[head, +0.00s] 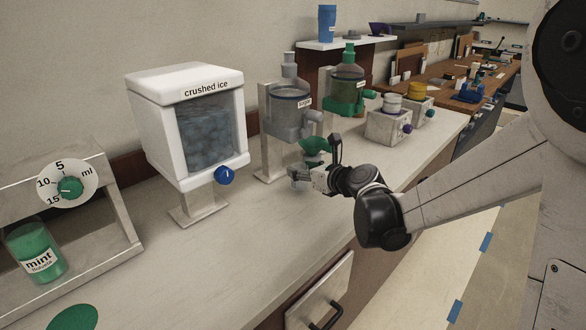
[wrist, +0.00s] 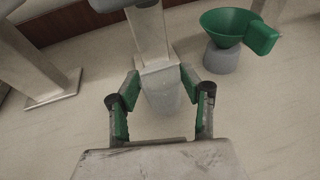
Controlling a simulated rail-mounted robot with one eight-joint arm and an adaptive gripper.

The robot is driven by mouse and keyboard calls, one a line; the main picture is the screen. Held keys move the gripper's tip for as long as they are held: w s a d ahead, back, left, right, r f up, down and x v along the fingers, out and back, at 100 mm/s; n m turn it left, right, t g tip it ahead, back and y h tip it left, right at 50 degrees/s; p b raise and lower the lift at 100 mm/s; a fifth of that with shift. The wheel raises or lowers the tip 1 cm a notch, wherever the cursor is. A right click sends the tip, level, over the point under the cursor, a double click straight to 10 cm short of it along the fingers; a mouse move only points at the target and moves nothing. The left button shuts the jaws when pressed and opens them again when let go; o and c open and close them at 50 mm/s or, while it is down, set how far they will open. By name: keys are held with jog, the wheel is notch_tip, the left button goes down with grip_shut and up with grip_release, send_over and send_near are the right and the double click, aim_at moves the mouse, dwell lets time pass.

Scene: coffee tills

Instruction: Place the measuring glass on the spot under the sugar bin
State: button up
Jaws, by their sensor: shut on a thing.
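The measuring glass (wrist: 161,96) is a small, clear, greyish cup, upright between the green-padded fingers of my gripper (wrist: 160,84) in the wrist view. My gripper is shut on it, with a finger on each side. In the head view my gripper (head: 298,178) is low over the counter, just in front of the sugar bin (head: 290,112), a clear grey container on a metal stand. The stand's foot (wrist: 156,66) is right behind the glass in the wrist view. I cannot tell whether the glass touches the counter. The glass is barely visible in the head view.
A green funnel (wrist: 228,27) on a grey base stands to the right, close by. The crushed ice dispenser (head: 188,125) is left of the sugar bin. A green dispenser (head: 346,92) and small boxes (head: 388,125) stand beyond. The counter front (head: 240,235) is clear.

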aim_at(293, 166)
jog(key=w+a, duration=0.1)
jog(key=w, duration=0.1)
jog(key=w+a, duration=0.2)
jog(key=shift+b, duration=0.3)
jog(key=shift+s+d+f, duration=0.1)
jog(key=shift+f, duration=0.65)
jog(key=shift+f+b, duration=0.2)
jog(key=shift+b, duration=0.15)
jog(key=o, duration=1.1)
jog(key=shift+o, duration=0.2)
jog(key=shift+r, duration=0.2)
